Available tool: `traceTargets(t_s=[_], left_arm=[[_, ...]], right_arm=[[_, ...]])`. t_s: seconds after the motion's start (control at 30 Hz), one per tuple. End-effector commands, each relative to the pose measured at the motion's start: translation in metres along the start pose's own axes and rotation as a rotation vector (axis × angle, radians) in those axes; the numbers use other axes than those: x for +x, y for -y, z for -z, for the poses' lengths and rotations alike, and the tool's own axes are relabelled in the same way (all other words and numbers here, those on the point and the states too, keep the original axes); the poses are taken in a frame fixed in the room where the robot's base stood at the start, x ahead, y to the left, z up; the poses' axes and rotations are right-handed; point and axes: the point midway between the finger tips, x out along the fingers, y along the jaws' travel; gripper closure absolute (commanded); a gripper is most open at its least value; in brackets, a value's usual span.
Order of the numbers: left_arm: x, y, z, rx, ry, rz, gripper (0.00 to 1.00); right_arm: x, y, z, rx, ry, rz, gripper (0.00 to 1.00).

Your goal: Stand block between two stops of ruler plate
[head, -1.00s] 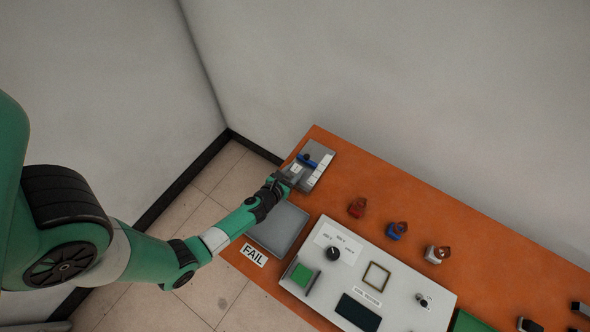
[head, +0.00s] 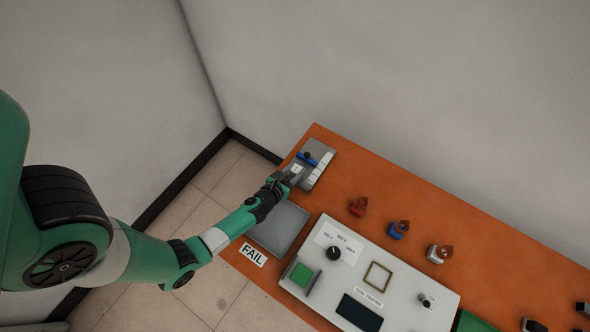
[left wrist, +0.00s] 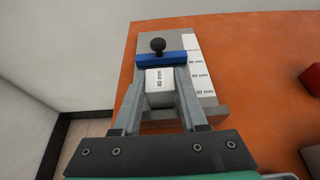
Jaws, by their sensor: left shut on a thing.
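The ruler plate (head: 322,172) lies at the far left end of the orange table. In the left wrist view the grey plate (left wrist: 206,92) has a white millimetre scale along its right side. A blue stop (left wrist: 161,60) with a black knob crosses it at the far part, and a grey ledge (left wrist: 214,112) shows at its near end. My left gripper (head: 287,178) is over the near part of the plate. It is shut on a block labelled 40 mm (left wrist: 159,80), just on the near side of the blue stop. Whether the block touches the plate or stop is unclear.
A grey tray (head: 279,229) with a FAIL label (head: 253,255) lies just nearer than the plate. A white tester panel (head: 399,291) lies to the right. Red, blue and white small parts (head: 398,230) stand along the table.

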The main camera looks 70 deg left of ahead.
Motion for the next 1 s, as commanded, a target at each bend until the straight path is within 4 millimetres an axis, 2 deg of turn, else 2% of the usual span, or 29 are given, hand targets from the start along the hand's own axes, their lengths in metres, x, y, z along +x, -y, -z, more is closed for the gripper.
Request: traceTargets(t_s=[0.07,0.1,0.27,0.3,0.57,0.67,0.77,1.0], left_arm=[[0.001,0.0,0.002,0.0,0.001,0.0,1.0],[0.001,0.0,0.002,0.0,0.001,0.0,0.54],[0.001,0.0,0.001,0.0,0.001,0.0,0.26],[0.001,0.0,0.001,0.0,0.001,0.0,0.23],[0.0,0.0,0.002,0.001,0.0,0.0,0.23],[-0.007,0.0,0.001,0.002,-0.001,0.0,0.23],[-0.024,0.0,0.0,0.004,-0.002,0.001,0.23],[-0.081,0.001,0.002,0.003,-0.002,0.004,0.23]], right_arm=[[-0.002,0.0,-0.002,0.0,0.0,0.0,1.0],[-0.001,0.0,-0.001,0.0,0.0,0.0,1.0],[-0.001,0.0,-0.001,0.0,0.0,0.0,1.0],[-0.001,0.0,-0.001,0.0,0.0,0.0,1.0],[-0.001,0.0,-0.001,0.0,0.0,0.0,1.0],[0.001,0.0,0.001,0.0,0.0,0.0,1.0],[0.006,0.0,0.005,0.0,0.0,0.0,1.0],[0.011,0.0,0.01,0.0,0.0,0.0,1.0]])
